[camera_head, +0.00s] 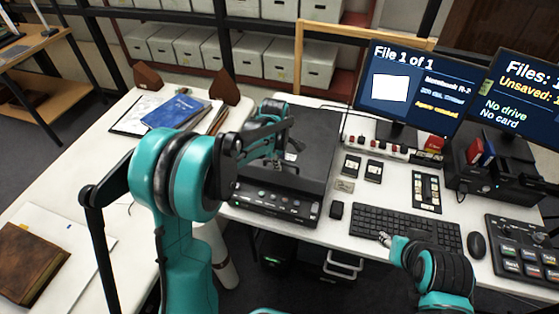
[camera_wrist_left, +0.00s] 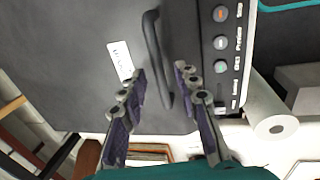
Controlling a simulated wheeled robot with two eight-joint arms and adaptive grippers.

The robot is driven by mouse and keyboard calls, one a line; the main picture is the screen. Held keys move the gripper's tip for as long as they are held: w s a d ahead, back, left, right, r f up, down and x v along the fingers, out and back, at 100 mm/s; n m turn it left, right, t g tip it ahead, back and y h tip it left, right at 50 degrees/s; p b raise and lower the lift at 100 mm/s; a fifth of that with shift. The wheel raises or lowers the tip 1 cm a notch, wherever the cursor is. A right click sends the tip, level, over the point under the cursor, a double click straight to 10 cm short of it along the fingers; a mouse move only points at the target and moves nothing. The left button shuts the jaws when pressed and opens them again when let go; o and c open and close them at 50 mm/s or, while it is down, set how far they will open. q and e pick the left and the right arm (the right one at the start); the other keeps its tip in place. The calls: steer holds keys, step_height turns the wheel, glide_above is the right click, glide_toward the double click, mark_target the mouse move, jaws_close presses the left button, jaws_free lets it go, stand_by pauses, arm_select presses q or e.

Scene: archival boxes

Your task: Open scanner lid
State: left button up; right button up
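The scanner (camera_head: 270,203) is a flat dark machine on the white desk with a row of buttons along its front. Its dark lid (camera_head: 315,150) lies shut. My left gripper (camera_head: 270,160) is over the lid. In the left wrist view, the lid (camera_wrist_left: 60,60) carries a white label and a dark bar handle (camera_wrist_left: 156,55). The fingers of my left gripper (camera_wrist_left: 160,75) are apart, one on each side of the handle's end; I cannot tell whether they touch it. My right gripper (camera_head: 385,240) is low over the keyboard's front edge; its fingers are too small to read.
Right of the scanner are a keyboard (camera_head: 405,228), mouse (camera_head: 476,245), power strip (camera_head: 378,148) and two monitors (camera_head: 415,85). Left are a blue folder (camera_head: 175,111) and brown book (camera_head: 30,262). Archival boxes (camera_head: 250,55) fill shelves behind.

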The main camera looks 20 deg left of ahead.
arm_select(q)
jaws_close()
